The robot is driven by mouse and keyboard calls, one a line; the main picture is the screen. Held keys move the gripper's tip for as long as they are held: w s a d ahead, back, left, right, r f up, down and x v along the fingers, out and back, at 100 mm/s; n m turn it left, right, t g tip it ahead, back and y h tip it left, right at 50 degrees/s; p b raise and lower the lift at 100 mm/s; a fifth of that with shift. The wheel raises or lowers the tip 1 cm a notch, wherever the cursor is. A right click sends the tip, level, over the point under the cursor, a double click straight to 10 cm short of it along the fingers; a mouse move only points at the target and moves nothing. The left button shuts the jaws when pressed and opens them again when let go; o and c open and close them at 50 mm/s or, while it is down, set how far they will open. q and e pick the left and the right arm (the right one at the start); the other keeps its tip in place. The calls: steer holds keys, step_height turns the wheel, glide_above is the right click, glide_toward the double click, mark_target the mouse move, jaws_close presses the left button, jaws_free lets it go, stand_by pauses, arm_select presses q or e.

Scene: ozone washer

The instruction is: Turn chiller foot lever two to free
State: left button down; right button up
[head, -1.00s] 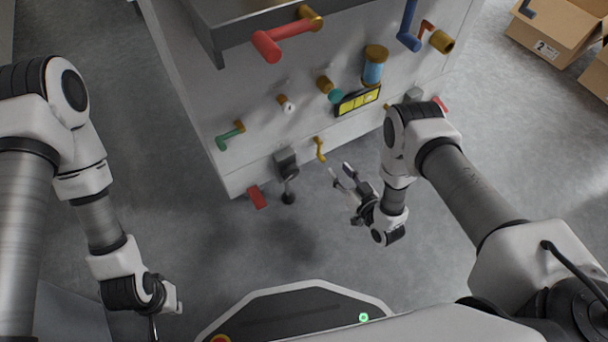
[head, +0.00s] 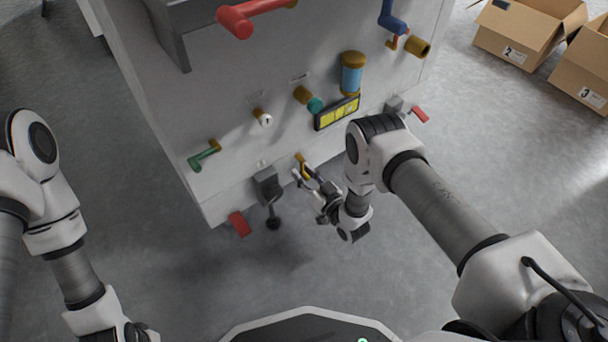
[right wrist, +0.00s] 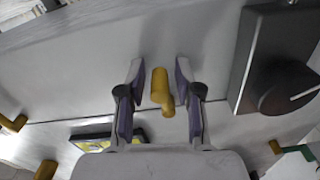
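A small yellow lever (head: 302,163) is low on the front of the white machine; its printed label is too small to read. It also shows in the right wrist view (right wrist: 161,88), between the fingers. My right gripper (head: 303,173) is open at this lever. In the right wrist view the right gripper (right wrist: 159,70) has one finger on each side of the lever, with gaps on both sides. My left arm is at the lower left of the head view; its fingers are out of the picture.
A grey box with a black knob lever (head: 268,187) is just left of the yellow lever. Red pedals (head: 239,223) (head: 419,114), a green handle (head: 204,156) and a yellow panel (head: 337,112) are nearby. Cardboard boxes (head: 520,42) stand at the upper right. The floor in front is clear.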

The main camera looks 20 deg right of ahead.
mark_target(313, 146)
jaws_close()
steer(key=shift+d, duration=0.1)
steer(key=d+n+p, duration=0.1)
steer(key=n, duration=0.2)
steer(key=d+r+n+p, duration=0.1)
steer(key=n+p, duration=0.1)
steer(key=w+d+n+p, duration=0.1)
steer(key=n+p, duration=0.1)
steer(key=n, duration=0.1)
steer(key=shift+w+d+r+n, duration=0.1)
steer(key=shift+d+r+n, duration=0.1)
steer(key=shift+r+n, duration=0.15)
steer(key=n+p, duration=0.1)
steer(key=d+r+n+p, duration=0.1)
steer(key=n, duration=0.1)
steer(key=r+n+p, duration=0.1)
steer(key=n, duration=0.1)
steer(key=shift+w+d+r+p, duration=0.1)
steer(key=shift+w+d+p, duration=0.05)
steer(key=shift+w+p, duration=0.15)
steer(key=shift+d+r+n+p, duration=0.1)
steer(key=shift+r+n+p, duration=0.3)
steer(key=shift+n+p, duration=0.45)
steer(key=shift+r+n+p, duration=0.35)
steer(key=shift+n+p, duration=0.05)
steer(key=shift+n, duration=0.8)
steer(key=shift+o, duration=2.3)
jaws_free()
